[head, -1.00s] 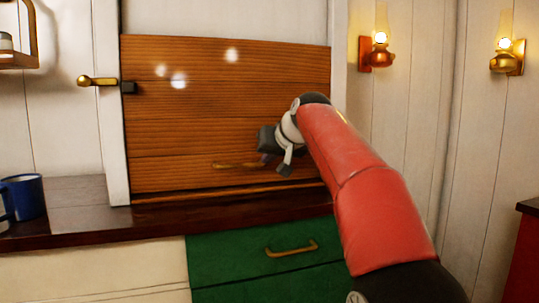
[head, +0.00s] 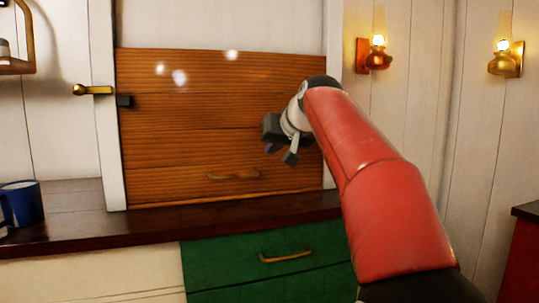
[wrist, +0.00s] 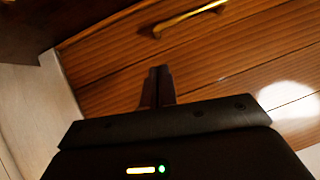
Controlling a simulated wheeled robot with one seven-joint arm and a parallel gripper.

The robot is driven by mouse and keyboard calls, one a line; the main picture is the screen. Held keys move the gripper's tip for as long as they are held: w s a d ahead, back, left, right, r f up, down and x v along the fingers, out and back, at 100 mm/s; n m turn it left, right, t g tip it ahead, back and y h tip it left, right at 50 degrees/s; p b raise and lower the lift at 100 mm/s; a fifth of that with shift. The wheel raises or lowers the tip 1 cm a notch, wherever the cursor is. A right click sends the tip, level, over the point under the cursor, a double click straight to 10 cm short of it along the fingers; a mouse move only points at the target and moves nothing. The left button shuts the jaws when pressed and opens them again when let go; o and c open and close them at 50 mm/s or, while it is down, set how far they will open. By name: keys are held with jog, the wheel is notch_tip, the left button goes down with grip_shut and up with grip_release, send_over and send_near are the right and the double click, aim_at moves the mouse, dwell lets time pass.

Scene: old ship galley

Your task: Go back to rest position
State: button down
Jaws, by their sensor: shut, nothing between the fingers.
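My gripper (head: 268,147) is shut and empty, at the end of my red arm, in front of the wooden roll-front panel's right half. In the wrist view its two fingertips (wrist: 160,70) are together and point toward the panel, with nothing between them. The panel (head: 160,130) covers most of its white-framed opening, with a pale gap above its top edge. Its brass handle (head: 233,175) sits low on it, below and left of my gripper. The handle also shows at the top of the wrist view (wrist: 188,18), apart from the fingers.
A dark wooden counter (head: 150,225) runs below the panel, with a blue mug (head: 24,203) at its left end. A green drawer (head: 225,262) with a brass handle is underneath. Brass lamps (head: 376,58) hang on the right wall. A red cabinet (head: 522,255) stands far right.

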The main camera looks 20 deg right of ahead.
jog(key=a+v, duration=0.1)
jog(key=v, duration=0.5)
jog(key=s+a+f+g+h, duration=0.1)
jog(key=s+a+f+g, duration=0.35)
jog(key=s+f, duration=0.75)
jog(key=s+a+f, duration=0.1)
jog(key=s+f, duration=0.7)
jog(key=f, duration=0.4)
jog(key=s+a+f+g, duration=0.1)
jog(key=s+f, duration=0.7)
jog(key=f, duration=0.5)
jog(key=shift+s+a+n+h, duration=0.2)
jog(key=shift+a+n+h, duration=0.05)
jog(key=shift+n+h, duration=0.15)
